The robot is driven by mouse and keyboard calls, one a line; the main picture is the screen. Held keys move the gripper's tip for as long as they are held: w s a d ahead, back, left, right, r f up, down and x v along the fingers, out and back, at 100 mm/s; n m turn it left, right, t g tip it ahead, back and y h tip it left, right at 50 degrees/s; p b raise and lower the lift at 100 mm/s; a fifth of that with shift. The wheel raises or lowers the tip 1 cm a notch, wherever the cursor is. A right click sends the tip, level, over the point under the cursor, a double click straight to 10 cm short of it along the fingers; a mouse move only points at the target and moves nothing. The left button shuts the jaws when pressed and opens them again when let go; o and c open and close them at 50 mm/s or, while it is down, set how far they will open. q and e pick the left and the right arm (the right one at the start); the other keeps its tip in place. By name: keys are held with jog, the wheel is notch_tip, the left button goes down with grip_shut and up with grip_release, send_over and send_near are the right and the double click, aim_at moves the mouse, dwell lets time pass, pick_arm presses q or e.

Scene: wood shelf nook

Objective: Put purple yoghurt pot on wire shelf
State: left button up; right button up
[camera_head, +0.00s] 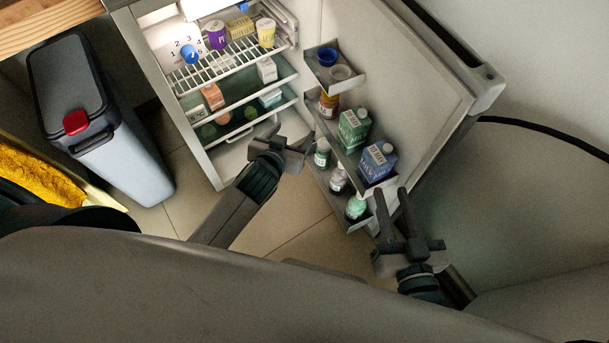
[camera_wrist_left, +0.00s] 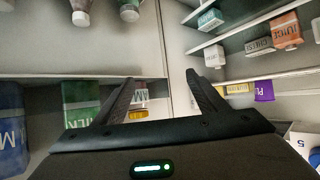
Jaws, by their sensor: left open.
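The purple yoghurt pot (camera_head: 216,35) stands in the open fridge at the top, on or just behind the white wire shelf (camera_head: 222,68). In the left wrist view a purple item (camera_wrist_left: 263,90) shows at the right, partly cut by a shelf edge. My left gripper (camera_head: 292,137) is open and empty, below and right of the pot, between the fridge body and its open door. Its two spread fingers show in the left wrist view (camera_wrist_left: 160,84). My right gripper (camera_head: 392,194) has its fingers apart with nothing between them, beside the lower door racks.
Beside the pot stand a yellow box (camera_head: 239,27), a pale yellow pot (camera_head: 266,33) and a blue-capped item (camera_head: 190,54). The open fridge door (camera_head: 400,60) carries racks with a milk carton (camera_head: 353,130) and several bottles. A grey bin (camera_head: 110,130) stands left.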

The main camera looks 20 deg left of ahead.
pick_arm(q)
jog(key=s+d+r+m+t+h, duration=0.1)
jog(key=s+d+r, duration=0.3)
jog(key=s, duration=0.4)
jog(key=s+d+r+m+t+h, duration=0.1)
jog(key=s+d+r+h, duration=0.3)
jog(key=s+r, duration=0.3)
jog(key=shift+s+r+t, duration=0.25)
jog(key=shift+s+t, duration=0.15)
jog(key=shift+s, duration=0.6)
jog(key=shift+d, duration=0.1)
